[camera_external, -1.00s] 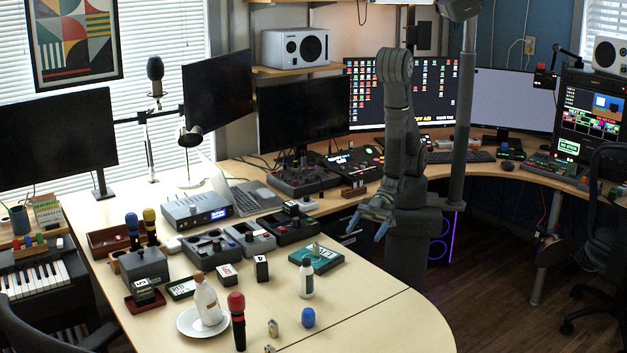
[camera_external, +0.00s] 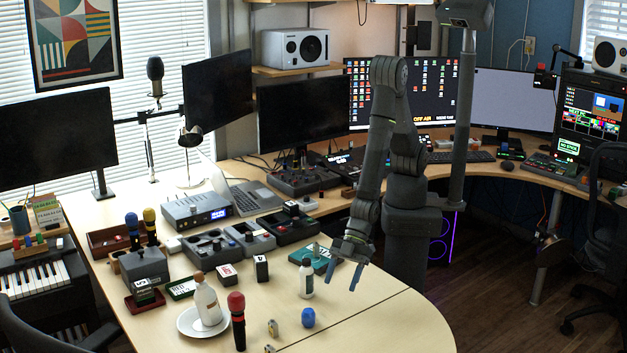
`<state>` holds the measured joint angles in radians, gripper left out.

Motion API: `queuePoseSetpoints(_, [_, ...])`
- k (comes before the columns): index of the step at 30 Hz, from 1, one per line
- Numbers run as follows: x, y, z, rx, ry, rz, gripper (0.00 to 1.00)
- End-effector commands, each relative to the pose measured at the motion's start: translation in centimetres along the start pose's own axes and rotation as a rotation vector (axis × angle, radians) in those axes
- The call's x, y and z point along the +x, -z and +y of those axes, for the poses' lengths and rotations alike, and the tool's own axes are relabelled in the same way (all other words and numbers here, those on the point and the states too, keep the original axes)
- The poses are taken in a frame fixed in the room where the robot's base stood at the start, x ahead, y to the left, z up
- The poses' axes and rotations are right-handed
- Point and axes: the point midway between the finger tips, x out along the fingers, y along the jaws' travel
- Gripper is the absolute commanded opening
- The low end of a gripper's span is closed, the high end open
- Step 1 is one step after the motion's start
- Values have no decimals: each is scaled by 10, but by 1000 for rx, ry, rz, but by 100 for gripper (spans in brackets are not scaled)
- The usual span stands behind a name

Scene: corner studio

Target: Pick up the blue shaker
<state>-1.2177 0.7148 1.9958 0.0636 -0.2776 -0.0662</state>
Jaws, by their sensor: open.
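A small, rounded blue object (camera_external: 308,318), which looks like the blue shaker, stands on the pale wooden table (camera_external: 375,325) near its front. My gripper (camera_external: 342,280) is open and points down, with its two blue-tipped fingers apart and nothing between them. It is above the table, behind and to the right of the blue shaker and clear of it. The shaker is fully in view.
A red-topped microphone (camera_external: 237,318) stands upright left of the shaker. A white bottle stands on a white plate (camera_external: 186,325). Small objects (camera_external: 273,327) are left of the shaker. The table's right front is bare.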

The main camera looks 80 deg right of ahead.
Motion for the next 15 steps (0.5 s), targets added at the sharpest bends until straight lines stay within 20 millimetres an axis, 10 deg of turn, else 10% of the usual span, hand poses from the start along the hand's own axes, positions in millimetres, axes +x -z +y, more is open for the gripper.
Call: queuePoseSetpoints(15, [38, 118, 14, -90, 44, -436, 60])
